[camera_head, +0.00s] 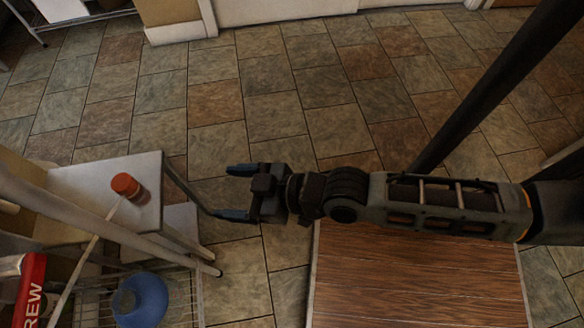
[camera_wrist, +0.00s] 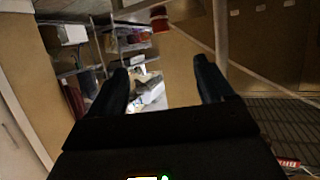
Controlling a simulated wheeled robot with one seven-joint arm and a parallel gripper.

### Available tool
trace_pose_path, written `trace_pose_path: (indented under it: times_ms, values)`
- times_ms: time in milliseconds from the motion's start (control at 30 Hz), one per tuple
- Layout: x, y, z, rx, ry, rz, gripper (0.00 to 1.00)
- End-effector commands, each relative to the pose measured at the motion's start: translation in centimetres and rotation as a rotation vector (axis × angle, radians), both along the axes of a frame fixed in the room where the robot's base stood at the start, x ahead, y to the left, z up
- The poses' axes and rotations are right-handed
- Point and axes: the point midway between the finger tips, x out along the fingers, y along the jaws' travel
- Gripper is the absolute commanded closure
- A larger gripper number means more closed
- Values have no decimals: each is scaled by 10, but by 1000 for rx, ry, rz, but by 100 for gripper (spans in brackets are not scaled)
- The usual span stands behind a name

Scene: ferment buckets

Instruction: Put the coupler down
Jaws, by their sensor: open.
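My gripper (camera_head: 234,192) is open, its two dark fingers spread and pointing left over the tiled floor. In the wrist view, nothing shows held between the fingertips (camera_wrist: 160,68). A short red-orange cylinder (camera_head: 126,185) stands on a white shelf top to the left of my gripper, clear of the fingers. It looks like the coupler, but I cannot tell for sure. A red piece, seemingly the same one, also shows at the top of the wrist view (camera_wrist: 160,19).
The white shelf top (camera_head: 85,182) has pale posts around it. A blue bowl-like thing (camera_head: 141,300) sits on a wire rack below. A red lettered box (camera_head: 28,292) is at lower left. A wooden surface (camera_head: 415,280) lies below my arm. The tiled floor (camera_head: 270,100) beyond is clear.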

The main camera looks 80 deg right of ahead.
Motion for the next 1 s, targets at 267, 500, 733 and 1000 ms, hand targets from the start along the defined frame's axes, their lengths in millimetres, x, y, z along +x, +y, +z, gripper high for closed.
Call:
trace_pose_path:
  times_ms: [267,500,733,1000]
  values:
    - [-96,8,74,-2,-45,13,19]
    - [-129,13,123,6,-81,41,19]
    - [-134,14,132,8,-88,48,19]
    - [-127,12,118,2,-99,54,19]
